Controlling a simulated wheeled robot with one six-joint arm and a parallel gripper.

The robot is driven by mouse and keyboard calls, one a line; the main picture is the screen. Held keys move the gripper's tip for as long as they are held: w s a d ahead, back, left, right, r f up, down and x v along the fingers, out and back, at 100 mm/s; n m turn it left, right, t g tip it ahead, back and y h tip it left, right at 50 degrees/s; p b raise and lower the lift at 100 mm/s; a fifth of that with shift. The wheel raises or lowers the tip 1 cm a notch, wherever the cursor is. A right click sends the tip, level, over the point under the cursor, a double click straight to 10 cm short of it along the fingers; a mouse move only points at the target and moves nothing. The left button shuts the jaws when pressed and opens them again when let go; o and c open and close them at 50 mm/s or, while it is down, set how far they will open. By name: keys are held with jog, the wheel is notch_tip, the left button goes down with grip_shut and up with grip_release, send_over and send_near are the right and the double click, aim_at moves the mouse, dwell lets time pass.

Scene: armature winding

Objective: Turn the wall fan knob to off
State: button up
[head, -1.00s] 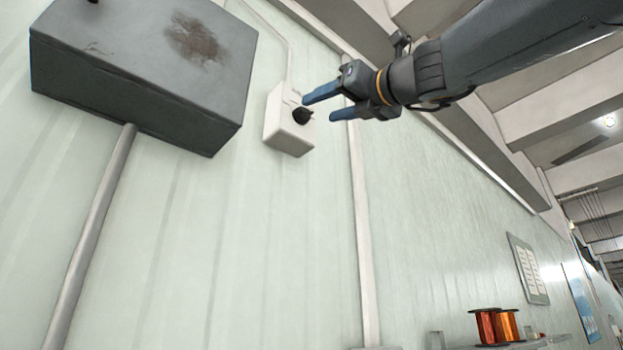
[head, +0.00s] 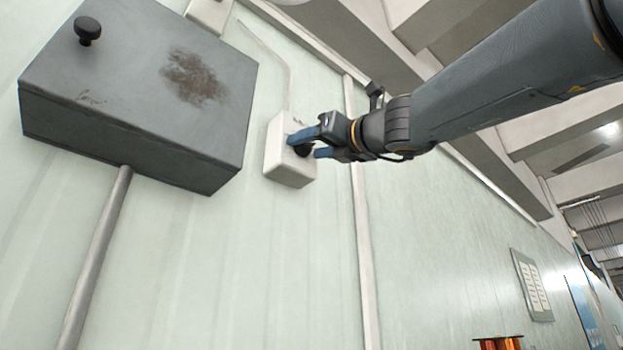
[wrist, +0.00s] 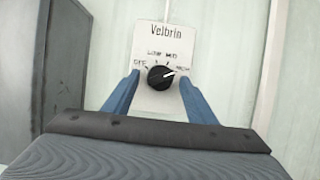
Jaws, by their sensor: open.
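The fan control is a white box (head: 290,170) on the wall with a round black knob (head: 303,150). In the wrist view its white plate (wrist: 150,38) reads "Velbrin", with OFF at left, LOW and MED on top, and a partly covered label at right. The knob (wrist: 160,78) has a white pointer mark aimed right and slightly up, toward that right label. My gripper (head: 305,146) is at the box, its blue fingers open, one on each side of the knob.
A large dark grey box (head: 130,95) with a rust stain and a black knob (head: 87,30) juts from the wall left of the control. A grey pipe (head: 95,260) runs below it. A pale vertical strip (head: 363,240) lies to the right. Copper spools (head: 498,343) show at the bottom.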

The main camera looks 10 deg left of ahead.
jog(key=shift+c, duration=0.6)
jog(key=c, duration=0.9)
jog(key=shift+c, duration=0.2)
